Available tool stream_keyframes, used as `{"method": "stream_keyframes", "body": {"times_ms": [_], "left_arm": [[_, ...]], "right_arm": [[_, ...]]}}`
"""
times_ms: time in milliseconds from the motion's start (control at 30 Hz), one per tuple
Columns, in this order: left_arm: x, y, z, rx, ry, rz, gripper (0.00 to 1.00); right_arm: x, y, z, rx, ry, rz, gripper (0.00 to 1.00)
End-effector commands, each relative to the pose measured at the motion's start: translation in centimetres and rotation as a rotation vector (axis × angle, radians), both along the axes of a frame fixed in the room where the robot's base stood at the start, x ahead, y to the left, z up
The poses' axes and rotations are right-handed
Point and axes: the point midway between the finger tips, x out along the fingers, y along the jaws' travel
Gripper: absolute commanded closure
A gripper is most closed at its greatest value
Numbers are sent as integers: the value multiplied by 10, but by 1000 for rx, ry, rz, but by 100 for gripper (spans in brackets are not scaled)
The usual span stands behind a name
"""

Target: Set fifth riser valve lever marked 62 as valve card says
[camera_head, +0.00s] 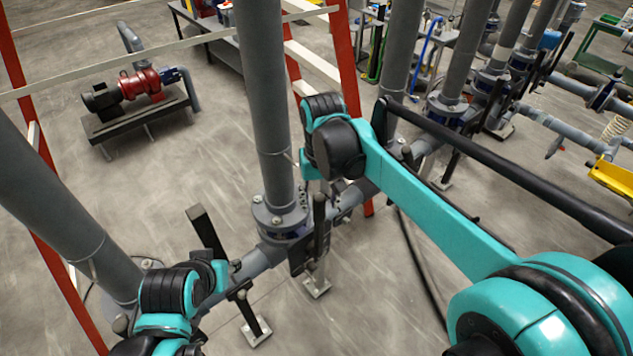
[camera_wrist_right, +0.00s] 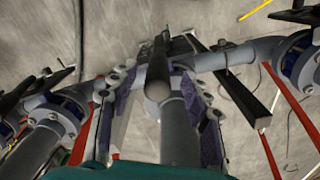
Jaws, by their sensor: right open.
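A black valve lever (camera_head: 320,228) stands roughly upright in front of the flanged base of the central grey riser (camera_head: 271,110). My right gripper (camera_head: 317,186) is above its top, mostly hidden behind my teal wrist. In the right wrist view, the open right gripper (camera_wrist_right: 158,88) has its two purple-padded fingers on either side of a black lever (camera_wrist_right: 159,62), whose rounded end faces the camera. I cannot tell whether the fingers touch it. My left arm's joints show at lower left, but its gripper fingers do not. No marking 62 or valve card is readable.
Another lever (camera_head: 206,232) slants up to the left, close to my left arm. More risers (camera_head: 455,65) with levers continue to the upper right. A red-legged frame (camera_head: 350,75) stands behind.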

Motion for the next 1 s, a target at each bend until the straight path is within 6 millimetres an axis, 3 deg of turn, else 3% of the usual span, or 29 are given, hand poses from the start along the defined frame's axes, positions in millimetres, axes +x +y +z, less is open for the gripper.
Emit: {"method": "stream_keyframes", "body": {"times_ms": [167, 633, 1000], "left_arm": [[0, 0, 10, 0, 0, 0, 60], [0, 0, 14, 0, 0, 0, 60], [0, 0, 14, 0, 0, 0, 60]], "right_arm": [[4, 6, 3, -6, 19, 5, 52], [4, 6, -64, -6, 18, 5, 52], [3, 5, -72, -6, 18, 5, 52]]}}
